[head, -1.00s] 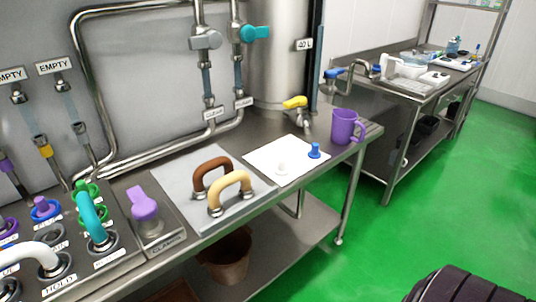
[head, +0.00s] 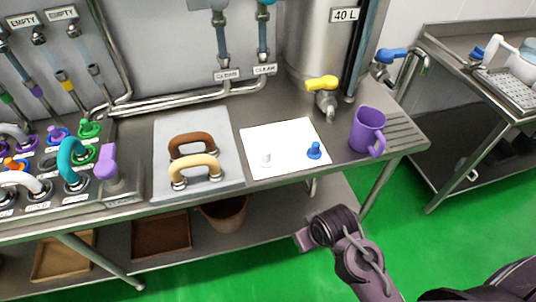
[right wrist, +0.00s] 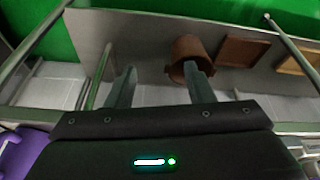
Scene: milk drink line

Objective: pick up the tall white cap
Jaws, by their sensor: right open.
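A white cap (head: 266,158) stands on a white mat (head: 285,133) on the steel counter in the head view. A blue cap (head: 314,151) stands to its right on the same mat. My right gripper (head: 303,238) is in front of the counter, below and to the right of the white cap and apart from it. In the right wrist view its two fingers (right wrist: 160,68) are spread with nothing between them, and neither cap can be made out there. My left gripper is not in view.
A grey mat (head: 223,136) with brown (head: 192,143) and tan (head: 196,168) handles lies to the left. The counter's front edge lies between my right gripper and the caps. A brown bucket (right wrist: 189,50) stands on the lower shelf.

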